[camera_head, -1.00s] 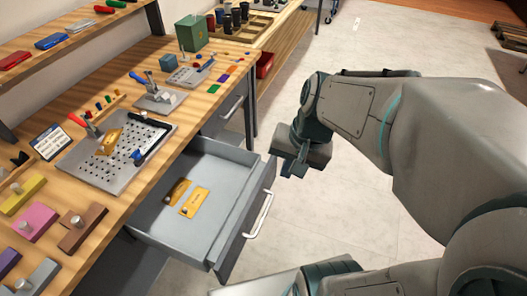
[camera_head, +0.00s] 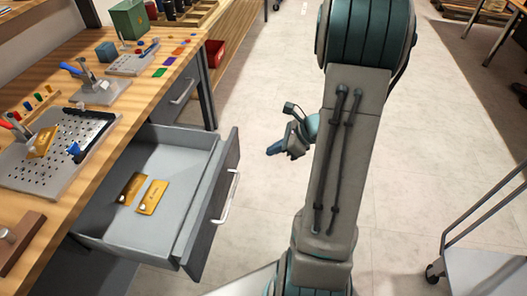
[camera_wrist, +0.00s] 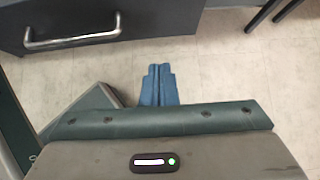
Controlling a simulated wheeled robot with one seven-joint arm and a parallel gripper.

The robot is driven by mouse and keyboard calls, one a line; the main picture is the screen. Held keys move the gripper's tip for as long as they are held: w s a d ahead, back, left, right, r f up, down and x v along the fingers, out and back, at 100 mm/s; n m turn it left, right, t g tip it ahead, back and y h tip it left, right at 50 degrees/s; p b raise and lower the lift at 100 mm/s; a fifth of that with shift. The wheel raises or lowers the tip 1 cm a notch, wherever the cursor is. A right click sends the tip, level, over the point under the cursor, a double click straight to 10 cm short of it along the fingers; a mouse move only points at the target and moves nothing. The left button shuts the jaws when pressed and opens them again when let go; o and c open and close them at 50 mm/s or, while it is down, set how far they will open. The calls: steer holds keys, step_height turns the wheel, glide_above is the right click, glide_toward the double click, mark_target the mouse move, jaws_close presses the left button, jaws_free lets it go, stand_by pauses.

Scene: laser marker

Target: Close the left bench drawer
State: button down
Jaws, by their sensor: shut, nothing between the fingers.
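The left bench drawer (camera_head: 180,152) is pulled well out from under the workbench in the head view. Two yellow-gold pieces lie inside it, a gold tag (camera_head: 151,197) and another gold piece (camera_head: 131,188). Its silver bar handle (camera_head: 228,197) is on the front panel, facing right. My gripper (camera_head: 275,150) is to the right of the drawer front, apart from it. In the wrist view the closed blue fingers (camera_wrist: 158,72) point forward over the floor, holding nothing. The handle (camera_wrist: 75,40) and dark drawer front (camera_wrist: 150,15) show at the upper left, not touched.
The workbench top (camera_head: 130,100) carries a perforated plate (camera_head: 55,160), a green box (camera_head: 128,18) and small tools. A second drawer (camera_head: 182,92) is farther along, shut. A cart (camera_head: 480,270) stands at lower right. The floor between is clear.

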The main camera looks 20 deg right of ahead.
steer(key=x, duration=0.3)
steer(key=a+r+x, duration=0.1)
steer(key=x, duration=0.6)
steer(key=shift+w+a+r+b, duration=0.15)
steer(key=shift+w+a+b, duration=0.2)
steer(key=shift+w, duration=0.15)
steer(key=shift+w+a, duration=0.3)
steer(key=shift+a, duration=0.1)
